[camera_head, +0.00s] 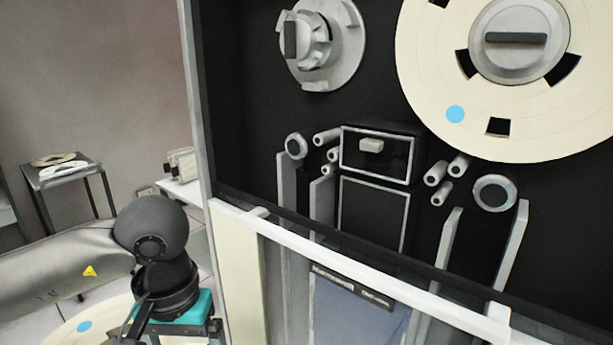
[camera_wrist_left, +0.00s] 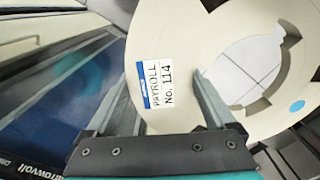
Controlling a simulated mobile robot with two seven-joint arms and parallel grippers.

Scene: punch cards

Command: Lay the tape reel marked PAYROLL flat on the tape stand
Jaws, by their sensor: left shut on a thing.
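The cream tape reel marked PAYROLL No. 114 (camera_wrist_left: 180,40) fills much of the left wrist view, with its label facing the camera. Part of it, with a blue dot, shows at the bottom left of the head view (camera_head: 60,334). My left gripper (camera_head: 178,336) is shut on the reel's ring; its fingers (camera_wrist_left: 168,108) lie at the outer edge and at the centre hole. A small grey stand (camera_head: 75,178), perhaps the tape stand, is at the far left. Flat reels lie on it. My right gripper is out of view.
The tall tape drive cabinet (camera_head: 232,130) fills the right side. Its left hub (camera_head: 312,45) is bare and its right hub carries another cream reel (camera_head: 430,75). A light table (camera_head: 185,190) with a beige device (camera_head: 181,163) stands behind my left arm.

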